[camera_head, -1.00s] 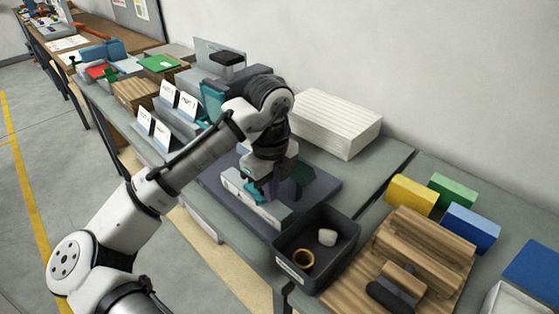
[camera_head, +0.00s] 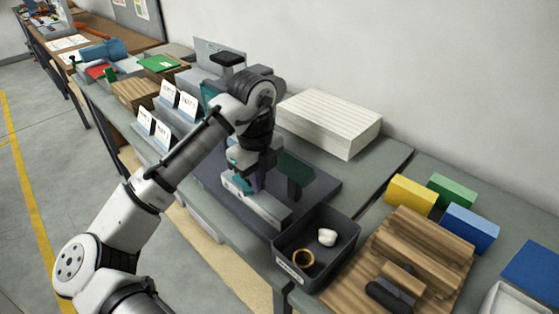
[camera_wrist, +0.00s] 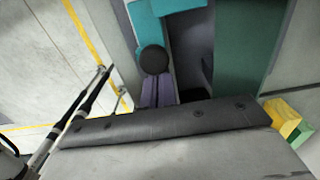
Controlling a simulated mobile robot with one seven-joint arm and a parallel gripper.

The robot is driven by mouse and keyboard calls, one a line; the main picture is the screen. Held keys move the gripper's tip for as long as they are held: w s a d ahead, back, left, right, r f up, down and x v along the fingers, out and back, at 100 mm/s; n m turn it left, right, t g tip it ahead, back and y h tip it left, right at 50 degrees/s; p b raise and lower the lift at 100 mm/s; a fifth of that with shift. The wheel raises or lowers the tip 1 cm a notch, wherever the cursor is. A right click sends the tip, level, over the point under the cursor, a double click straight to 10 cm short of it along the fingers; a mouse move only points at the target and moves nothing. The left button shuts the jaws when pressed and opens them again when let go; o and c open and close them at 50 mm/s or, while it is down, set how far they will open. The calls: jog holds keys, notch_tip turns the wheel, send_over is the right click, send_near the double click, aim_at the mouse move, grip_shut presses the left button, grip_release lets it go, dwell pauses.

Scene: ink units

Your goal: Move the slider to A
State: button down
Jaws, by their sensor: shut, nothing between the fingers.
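The slider unit has a dark base plate (camera_head: 318,190) with a pale grey rail (camera_head: 262,208) along its front. My gripper (camera_head: 255,184) is shut and low over the rail's left part, covering some of the unit. In the wrist view, the two purple-grey fingers (camera_wrist: 158,92) are together with nothing between them. A round black knob (camera_wrist: 153,60) shows at the fingertips, with teal parts (camera_wrist: 170,6) beyond it. I cannot tell whether the fingers touch the knob. No mark A is legible.
A dark bin (camera_head: 318,245) with a white lump and a tan ring stands right of the unit. A white ribbed block (camera_head: 330,122) is behind it. White cards (camera_head: 165,118) stand at its left. Wooden blocks (camera_head: 420,250) lie farther right.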

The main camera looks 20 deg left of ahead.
jog(key=shift+w+a, duration=0.2)
jog(key=shift+a, duration=0.35)
jog(key=shift+w+a, duration=0.2)
jog(key=shift+a, duration=0.35)
jog(key=shift+d, duration=0.1)
jog(key=shift+s+d+r+p, duration=0.1)
jog(key=shift+s+d+p, duration=0.15)
jog(key=shift+d+p, duration=0.35)
notch_tip(320, 180, up, 7)
jog(key=p, duration=0.7)
jog(key=shift+a+p, duration=0.1)
jog(key=shift+p, duration=0.25)
